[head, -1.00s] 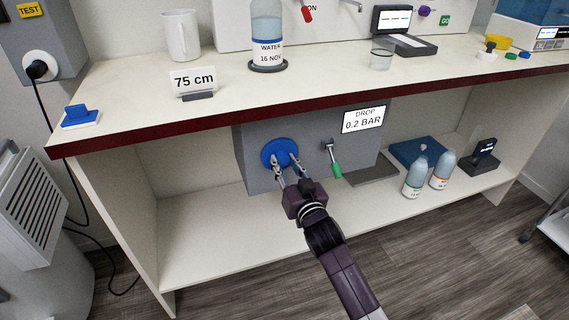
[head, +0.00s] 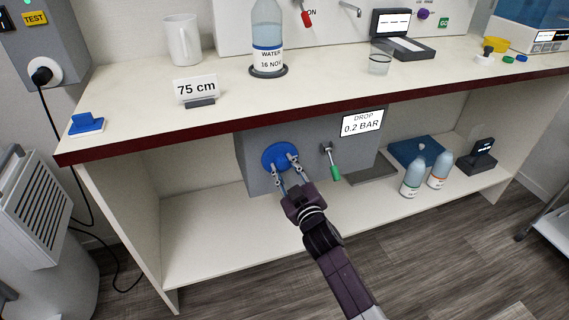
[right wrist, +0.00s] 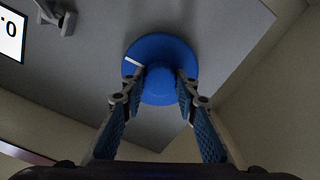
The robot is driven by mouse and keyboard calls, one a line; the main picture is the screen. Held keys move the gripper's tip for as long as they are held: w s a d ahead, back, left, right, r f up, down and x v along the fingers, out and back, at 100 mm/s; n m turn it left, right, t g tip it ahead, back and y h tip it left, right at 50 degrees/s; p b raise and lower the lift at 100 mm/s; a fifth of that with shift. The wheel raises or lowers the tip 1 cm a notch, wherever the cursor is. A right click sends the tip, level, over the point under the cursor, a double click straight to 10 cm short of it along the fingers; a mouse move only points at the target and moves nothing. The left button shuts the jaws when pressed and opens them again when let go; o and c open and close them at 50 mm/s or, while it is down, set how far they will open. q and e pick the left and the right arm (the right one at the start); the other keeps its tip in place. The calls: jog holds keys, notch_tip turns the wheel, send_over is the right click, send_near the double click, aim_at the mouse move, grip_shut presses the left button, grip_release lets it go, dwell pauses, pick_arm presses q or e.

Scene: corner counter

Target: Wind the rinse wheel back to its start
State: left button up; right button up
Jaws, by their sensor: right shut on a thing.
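The rinse wheel is a round blue disc (head: 275,150) on the front of a grey box (head: 257,184) under the counter. In the right wrist view the wheel (right wrist: 160,50) has a raised blue hub and a white mark near its left rim. My right gripper (head: 284,166) reaches up to the wheel from below. In the right wrist view its two fingers (right wrist: 160,88) sit on either side of the hub, shut on it. The fingers cover part of the wheel in the head view. My left gripper is out of view.
The counter's dark red edge (head: 230,125) runs above. Bottles (head: 412,178) stand on the shelf to the right. The shelf's left part is clear.

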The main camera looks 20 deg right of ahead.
jog(key=n, duration=0.3)
jog(key=shift+p, duration=0.3)
jog(key=n, duration=0.3)
jog(key=shift+n, duration=0.3)
jog(key=n, duration=0.4)
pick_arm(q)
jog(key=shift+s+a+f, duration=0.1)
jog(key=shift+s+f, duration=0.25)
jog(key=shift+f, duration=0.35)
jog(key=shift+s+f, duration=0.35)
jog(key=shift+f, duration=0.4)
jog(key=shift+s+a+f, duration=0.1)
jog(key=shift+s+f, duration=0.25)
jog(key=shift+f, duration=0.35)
pick_arm(e)
jog(key=shift+n, duration=2)
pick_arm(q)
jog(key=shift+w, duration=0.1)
pick_arm(e)
jog(key=o, duration=1.1)
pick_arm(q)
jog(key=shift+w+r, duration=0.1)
pick_arm(e)
jog(key=shift+o, duration=0.2)
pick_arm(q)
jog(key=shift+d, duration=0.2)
